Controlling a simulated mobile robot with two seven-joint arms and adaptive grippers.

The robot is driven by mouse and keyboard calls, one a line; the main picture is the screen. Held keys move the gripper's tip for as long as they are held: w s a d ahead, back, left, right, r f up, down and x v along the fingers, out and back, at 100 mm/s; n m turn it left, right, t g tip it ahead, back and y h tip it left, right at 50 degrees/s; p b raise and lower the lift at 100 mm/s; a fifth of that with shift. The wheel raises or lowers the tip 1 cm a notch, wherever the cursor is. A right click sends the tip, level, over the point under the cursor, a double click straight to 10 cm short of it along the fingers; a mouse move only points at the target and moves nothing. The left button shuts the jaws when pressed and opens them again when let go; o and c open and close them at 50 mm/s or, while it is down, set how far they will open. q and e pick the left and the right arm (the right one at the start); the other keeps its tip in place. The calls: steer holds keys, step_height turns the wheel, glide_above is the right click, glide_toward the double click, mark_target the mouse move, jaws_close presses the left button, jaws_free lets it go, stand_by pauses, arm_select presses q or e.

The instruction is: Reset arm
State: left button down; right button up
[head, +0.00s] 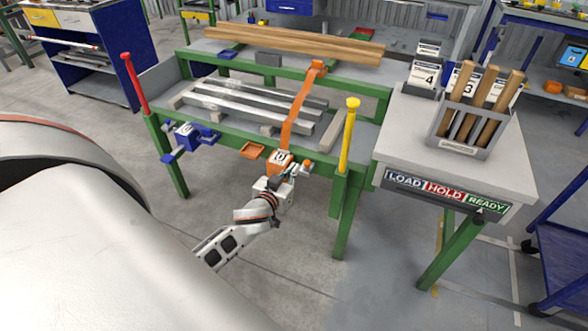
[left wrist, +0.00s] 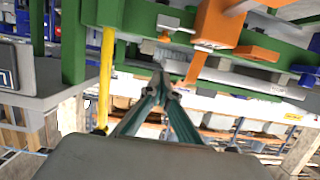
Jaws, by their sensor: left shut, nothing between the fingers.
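My left arm reaches up from the bottom centre of the head view. Its gripper (head: 290,178) is at the front edge of the green runout table (head: 228,138), just below the orange ratchet housing (head: 280,161). In the left wrist view the two fingers (left wrist: 161,82) come together at the tips with nothing between them. The orange housing (left wrist: 212,28) shows above and to the right of the tips; I cannot tell whether they touch anything. An orange strap (head: 300,105) runs from the housing back across the table. My right gripper is not in view.
Metal bars (head: 245,100) lie on the table, with wooden beams (head: 290,42) behind. A side table (head: 405,145) holds a rack (head: 460,140) of wooden rods. Floor in front is clear.

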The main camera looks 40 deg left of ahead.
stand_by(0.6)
arm_select(q)
steer(key=s+d+f+m+g+h, duration=0.1)
steer(key=s+d+f+m+h, duration=0.1)
steer(key=s+d+f, duration=0.2)
steer(key=s+d+f+m+g+h+p, duration=0.1)
steer(key=s+d+f+m+g+h, duration=0.1)
steer(key=s+d, duration=0.8)
steer(key=s+d+f+m+g+h, duration=0.1)
steer(key=s+d+f, duration=0.4)
steer(key=s, duration=0.6)
steer(key=shift+d+f+m+h, duration=0.3)
steer(key=shift+d+m+h, duration=0.2)
steer(key=shift+d+m, duration=0.55)
